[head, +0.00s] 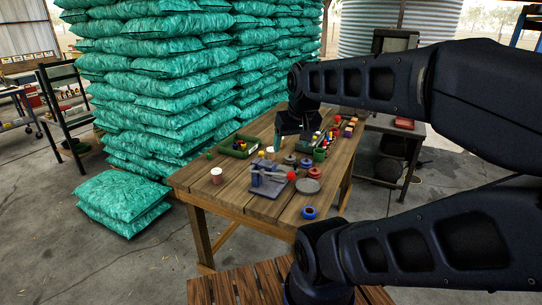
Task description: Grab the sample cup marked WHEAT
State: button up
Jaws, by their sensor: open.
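A small white cup with a reddish top (216,175) stands upright near the left front edge of the wooden table (205,189). A second small pale cup (270,153) stands farther back, near the green tray. No marking is legible on either, so I cannot tell which says WHEAT. My gripper (290,143) is open and points down over the back middle of the table, just right of the second cup. I cannot make out anything between its fingers.
A grey device with a red knob (268,180) stands mid-table. Small coloured items crowd the back right. Green sacks (165,70) are stacked behind.

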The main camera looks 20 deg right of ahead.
jog(key=shift+w, duration=0.1)
jog(key=shift+c, duration=0.2)
jog(key=n+g+h, duration=0.1)
jog(key=n+g, duration=0.4)
jog(key=n, duration=1)
send_over(271, 148)
jog(key=s, duration=0.2)
jog(key=f, duration=1.1)
jog(key=a+f, duration=0.1)
jog(key=f, duration=0.5)
jog(key=shift+w+f, duration=0.15)
jog(key=shift+w, duration=0.05)
jog(key=shift+w+d+f+n, duration=0.15)
jog(key=shift+w+f+n, duration=0.1)
jog(key=shift+f+n, duration=0.2)
jog(key=f, duration=0.5)
jog(key=shift+d+f, duration=0.25)
jog(key=shift+d, duration=0.05)
jog(key=shift+w+d+f, duration=0.1)
jog(key=shift+w+f, duration=0.05)
jog(key=shift+f, duration=1.2)
jog(key=shift+w+d+f, duration=0.1)
jog(key=shift+w+f, duration=0.05)
jog(key=shift+f, duration=1.15)
jog(key=c, duration=1.1)
